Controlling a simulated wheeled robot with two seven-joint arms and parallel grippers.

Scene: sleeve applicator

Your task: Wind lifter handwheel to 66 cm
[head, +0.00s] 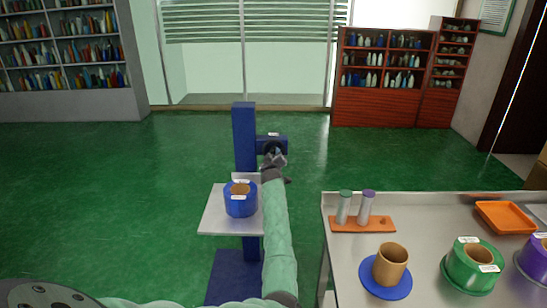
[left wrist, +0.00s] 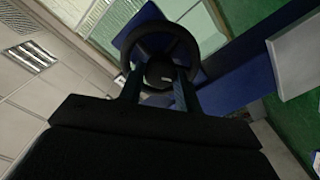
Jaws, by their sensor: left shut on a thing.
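The lifter is a blue column (head: 243,135) on a blue base, with a grey platform (head: 218,222) at its front. A blue ring-shaped piece (head: 240,207) with a tan core stands on the platform. The dark handwheel (head: 273,146) sits on a blue housing at the column's right side, partly hidden by my gripper. In the left wrist view the handwheel's round rim (left wrist: 160,29) faces me. My left gripper (head: 274,160) is at the handwheel and shut on it; its fingers (left wrist: 160,88) reach the lower part of the wheel. My right gripper is out of view.
A steel table (head: 428,210) stands at the right, with an orange rack (head: 362,225) of two cylinders, a tan cup on a blue disc (head: 386,284), a green ring piece (head: 462,272) and an orange tray (head: 505,217). Green floor is clear left of the lifter.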

